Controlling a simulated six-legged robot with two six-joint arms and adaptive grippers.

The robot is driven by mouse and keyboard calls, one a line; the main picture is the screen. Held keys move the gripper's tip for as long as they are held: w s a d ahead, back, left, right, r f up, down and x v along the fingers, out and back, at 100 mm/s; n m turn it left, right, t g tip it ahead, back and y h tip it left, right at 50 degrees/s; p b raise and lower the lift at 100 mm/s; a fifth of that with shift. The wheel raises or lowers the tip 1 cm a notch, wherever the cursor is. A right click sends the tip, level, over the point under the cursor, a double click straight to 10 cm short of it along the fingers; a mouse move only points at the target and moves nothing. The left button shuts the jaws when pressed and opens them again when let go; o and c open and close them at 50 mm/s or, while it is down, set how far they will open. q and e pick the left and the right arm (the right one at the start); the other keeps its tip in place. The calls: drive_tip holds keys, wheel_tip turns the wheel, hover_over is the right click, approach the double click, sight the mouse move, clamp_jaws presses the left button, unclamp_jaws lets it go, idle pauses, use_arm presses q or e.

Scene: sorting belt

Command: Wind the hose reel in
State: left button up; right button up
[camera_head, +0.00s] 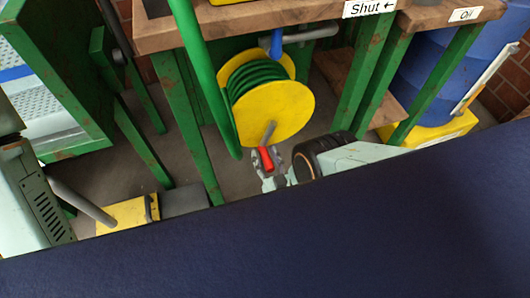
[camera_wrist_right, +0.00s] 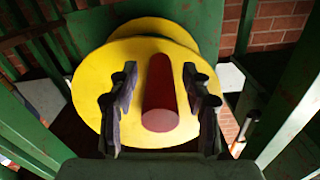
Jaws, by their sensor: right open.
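The hose reel (camera_head: 288,107) is yellow, with green hose (camera_head: 252,80) wound on its drum, under a wooden bench. A grey crank arm (camera_head: 269,132) on its face carries a red handle (camera_head: 266,158). In the right wrist view the yellow reel disc (camera_wrist_right: 93,75) fills the middle, and the red handle (camera_wrist_right: 160,100) points towards the camera. My right gripper (camera_head: 271,163) is open at the handle. In the right wrist view its two dark fingers (camera_wrist_right: 160,85) stand either side of the handle, with a visible gap on each side. My left gripper is not in view.
A green pipe (camera_head: 203,70) runs down left of the reel. A blue drum (camera_head: 430,80) stands at the right by an "Oil" label (camera_head: 464,14).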

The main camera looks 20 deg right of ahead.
drive_tip(key=shift+s+r, duration=0.1)
clamp_jaws()
idle(0.5)
